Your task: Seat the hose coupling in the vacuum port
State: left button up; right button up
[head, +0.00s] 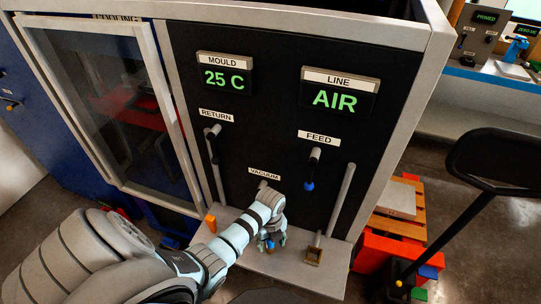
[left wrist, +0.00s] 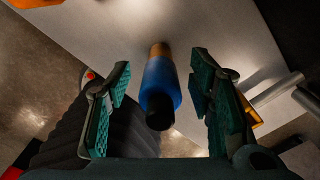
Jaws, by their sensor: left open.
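The hose coupling (left wrist: 161,88), blue with a dark end and a copper-coloured end, shows in the left wrist view between the fingers of my left gripper (left wrist: 162,68). The fingers are open, with a gap on each side of it. In the head view my left gripper (head: 271,236) is over the grey ledge (head: 300,262) at the panel's foot, and the coupling is mostly hidden by it. The vacuum port (head: 263,184) is a grey stub under the VACUUM label (head: 264,174), partly covered by my arm. My right gripper is not in view.
The black panel carries a return valve (head: 213,131) and a feed valve (head: 314,157) with pipes beside them. A red and wooden stack (head: 400,225) stands at right.

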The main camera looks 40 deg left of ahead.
pick_arm(q)
grip_shut()
jog(key=shift+r, duration=0.15)
